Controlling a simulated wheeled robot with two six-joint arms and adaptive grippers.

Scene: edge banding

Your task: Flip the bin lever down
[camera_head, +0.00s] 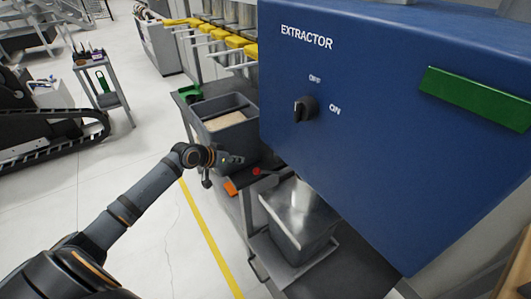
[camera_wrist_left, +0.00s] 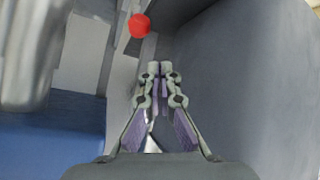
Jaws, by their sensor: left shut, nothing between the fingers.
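The bin lever shows as a red ball knob (camera_head: 257,171) on a short dark handle, at the edge of the cart below the blue extractor. The red knob (camera_wrist_left: 139,25) is also near the top of the left wrist view. A metal bin (camera_head: 297,221) stands to the right of the lever, under the extractor. My left gripper (camera_head: 238,159) is just left of and above the knob in the head view, apart from it. Its fingertips (camera_wrist_left: 160,69) are together with nothing between them. My right gripper is not in view.
The blue extractor (camera_head: 350,130) with a black rotary switch (camera_head: 306,109) overhangs at the right. A grey divided bin (camera_head: 252,137) stands right behind my left gripper. An orange piece (camera_head: 230,188) lies near the cart's edge. The floor at left is open, with a yellow line (camera_head: 211,238).

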